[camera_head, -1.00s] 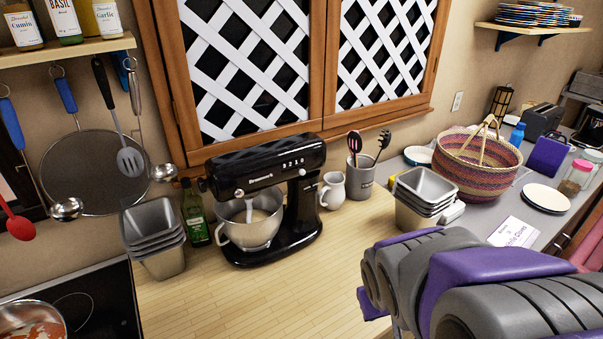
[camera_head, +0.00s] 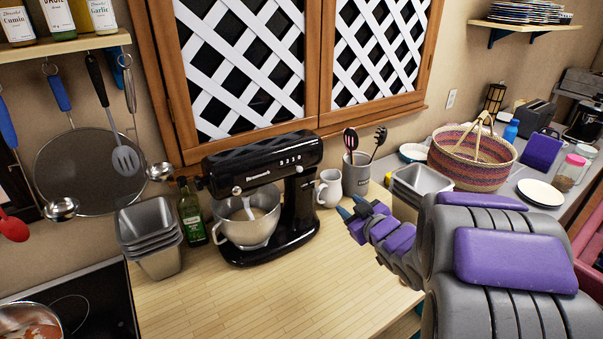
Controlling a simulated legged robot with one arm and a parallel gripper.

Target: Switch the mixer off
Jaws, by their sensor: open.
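The black stand mixer (camera_head: 264,190) stands upright on the wooden counter, below the lattice cabinet. Its head is down, with a silver bowl (camera_head: 247,226) under it and a beater reaching into the bowl. Small silver knobs show on the head's side; their setting is too small to read. My gripper (camera_head: 349,211) is right of the mixer, above the counter, its bluish fingertips pointing left toward the mixer. It is apart from the mixer, with its jaws open and nothing visible between them. My grey and purple arm comes in from the lower right.
Stacked metal tins (camera_head: 150,238) and a green bottle (camera_head: 193,214) stand left of the mixer. A white jug (camera_head: 329,188) and a utensil crock (camera_head: 357,172) stand to its right. More tins (camera_head: 423,179) lie behind my arm. The front wooden counter (camera_head: 230,300) is clear.

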